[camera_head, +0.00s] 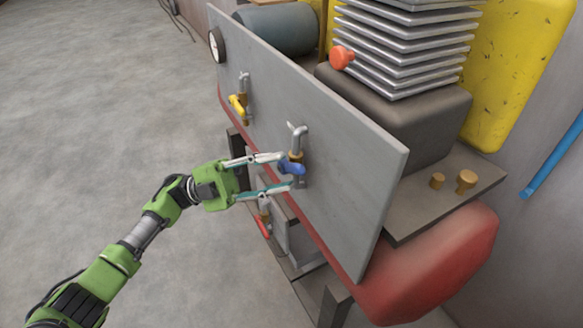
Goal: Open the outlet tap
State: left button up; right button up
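A tap with a blue handle (293,168) sits on the grey upright panel, below a bent metal pipe and brass fitting (296,152). My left gripper (286,173) reaches it from the left. Its two fingers are apart, one above and one below the blue handle; I cannot tell whether they touch it. A tap with a yellow handle (237,106) is on the same panel farther left. A tap with a red handle (264,227) is lower down, partly behind the gripper's lower finger. Which one is the outlet tap is not marked. My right gripper is out of view.
The grey panel (345,165) stands before a finned compressor block (395,110) and a red tank (430,265). A round gauge (216,45) is at the panel's far end. A yellow panel (520,60) stands behind.

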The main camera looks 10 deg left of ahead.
pick_arm(q)
jog(key=v, duration=0.7)
jog(key=shift+a, duration=0.25)
jog(key=shift+f, duration=0.1)
jog(key=n+t+y+p, duration=0.3)
jog(key=n+t, duration=0.2)
jog(key=t, duration=0.2)
send_near(292, 170)
jog(key=x, duration=1)
jog(key=shift+w+d, duration=0.1)
jog(key=shift+d, duration=0.35)
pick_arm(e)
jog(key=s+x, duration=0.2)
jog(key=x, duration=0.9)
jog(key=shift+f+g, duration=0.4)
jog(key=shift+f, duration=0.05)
